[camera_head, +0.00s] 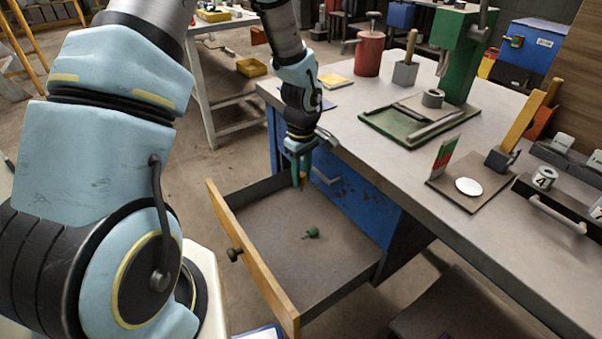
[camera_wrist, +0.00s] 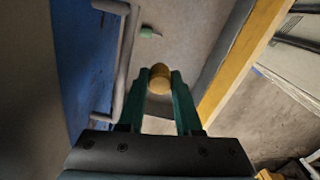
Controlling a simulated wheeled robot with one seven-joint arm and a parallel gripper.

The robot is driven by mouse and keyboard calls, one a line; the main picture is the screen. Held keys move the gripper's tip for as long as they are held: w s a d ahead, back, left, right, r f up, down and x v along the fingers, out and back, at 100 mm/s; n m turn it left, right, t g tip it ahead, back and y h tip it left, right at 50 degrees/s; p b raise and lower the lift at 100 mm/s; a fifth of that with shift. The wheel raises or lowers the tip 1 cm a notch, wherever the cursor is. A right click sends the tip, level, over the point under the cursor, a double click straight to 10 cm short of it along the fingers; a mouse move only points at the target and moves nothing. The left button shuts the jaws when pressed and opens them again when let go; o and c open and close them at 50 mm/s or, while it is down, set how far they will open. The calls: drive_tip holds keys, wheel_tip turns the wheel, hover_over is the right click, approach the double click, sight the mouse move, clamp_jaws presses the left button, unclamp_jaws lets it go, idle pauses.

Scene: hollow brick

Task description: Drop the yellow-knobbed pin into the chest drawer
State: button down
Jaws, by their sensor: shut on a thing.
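My gripper (camera_head: 300,168) is shut on the yellow-knobbed pin (camera_wrist: 159,80). The round yellow knob sits between the green fingertips in the wrist view; the rest of the pin is hidden. In the head view only a small yellow patch of it (camera_head: 303,181) shows at the fingertips. The chest drawer (camera_head: 254,262) is pulled open, with a wooden front, a dark knob and a grey floor. My gripper points down over the drawer's far part, near the blue chest (camera_head: 350,204).
A green-knobbed pin (camera_head: 312,232) lies on the drawer floor; it also shows in the wrist view (camera_wrist: 147,32). The rest of the drawer floor looks clear. The grey bench top (camera_head: 400,165) overhangs the chest, with a red can (camera_head: 369,54) and a green press (camera_head: 462,50) on it.

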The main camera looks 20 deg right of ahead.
sight(302, 183)
drive_tip(key=shift+f+b, duration=1.2)
drive_tip(key=shift+f, duration=0.9)
drive_tip(key=c, duration=0.5)
unclamp_jaws()
drive_tip(key=shift+r, duration=0.15)
drive_tip(key=shift+w+r, duration=0.1)
drive_tip(key=shift+r, duration=0.25)
wheel_tip(302, 183, up, 10)
drive_tip(key=shift+f, duration=0.1)
